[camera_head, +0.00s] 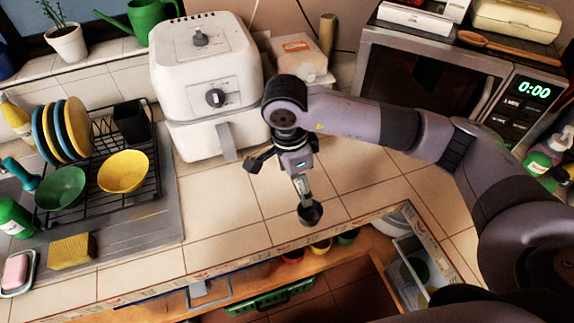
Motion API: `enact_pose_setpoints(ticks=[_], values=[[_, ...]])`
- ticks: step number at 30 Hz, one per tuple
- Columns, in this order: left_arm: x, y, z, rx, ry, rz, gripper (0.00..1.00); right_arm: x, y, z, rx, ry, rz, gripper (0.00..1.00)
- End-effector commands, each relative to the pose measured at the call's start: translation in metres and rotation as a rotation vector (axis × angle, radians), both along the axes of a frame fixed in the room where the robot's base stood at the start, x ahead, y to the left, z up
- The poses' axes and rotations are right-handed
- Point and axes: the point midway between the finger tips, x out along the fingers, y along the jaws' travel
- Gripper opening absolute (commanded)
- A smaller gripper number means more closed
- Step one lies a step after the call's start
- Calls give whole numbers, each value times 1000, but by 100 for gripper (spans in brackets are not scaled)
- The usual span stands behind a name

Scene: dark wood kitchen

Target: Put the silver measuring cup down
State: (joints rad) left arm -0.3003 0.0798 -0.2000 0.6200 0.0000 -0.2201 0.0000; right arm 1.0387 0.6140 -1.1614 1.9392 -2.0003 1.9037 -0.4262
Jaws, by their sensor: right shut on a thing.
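My right gripper (298,172) comes in from the right and points down over the tiled counter (225,212), in front of the white air fryer. It is shut on the silver measuring cup (310,213). The cup's pale metal handle runs down from the fingers, and its small dark-looking bowl is at the lower end, near the counter's front edge. I cannot tell whether the bowl touches the tiles. The fingers are partly hidden by the gripper body. My left gripper is not in view.
The white air fryer (205,85) stands behind my gripper, and a microwave (440,85) stands at the back right. A dish rack (150,190) with plates and bowls is at the left. An open drawer (412,262) lies below the counter's front edge. Tiles left of the cup are clear.

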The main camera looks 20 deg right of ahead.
Motion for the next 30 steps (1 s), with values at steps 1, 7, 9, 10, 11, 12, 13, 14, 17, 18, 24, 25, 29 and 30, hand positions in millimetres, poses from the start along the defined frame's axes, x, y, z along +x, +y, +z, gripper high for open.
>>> enact_pose_setpoints(ticks=[1,7,9,10,11,12,13,14,17,18,24,25,29,30], values=[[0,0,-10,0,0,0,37,-14,0,-5,2,-1,4,46],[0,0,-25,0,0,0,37,-63,-2,-4,2,0,5,46],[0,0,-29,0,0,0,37,-76,-2,-3,2,-1,3,46],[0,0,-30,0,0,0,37,-81,-3,-3,1,-1,3,46],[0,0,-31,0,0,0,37,-86,-3,-3,1,-1,2,46],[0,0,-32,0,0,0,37,-91,-3,-2,1,-1,2,46],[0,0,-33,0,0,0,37,-95,-3,-2,2,-1,1,46],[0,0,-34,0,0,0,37,-98,-3,-2,2,0,1,46],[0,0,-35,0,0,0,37,-104,-3,-1,2,0,0,46],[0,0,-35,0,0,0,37,-106,-3,-1,2,0,0,46],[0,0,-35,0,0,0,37,-108,-4,0,1,-1,16,46],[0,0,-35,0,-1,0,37,-107,-4,0,1,0,29,46],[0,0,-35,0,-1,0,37,-104,-7,0,0,0,152,46],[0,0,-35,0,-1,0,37,-102,-9,0,-1,-1,210,46]])
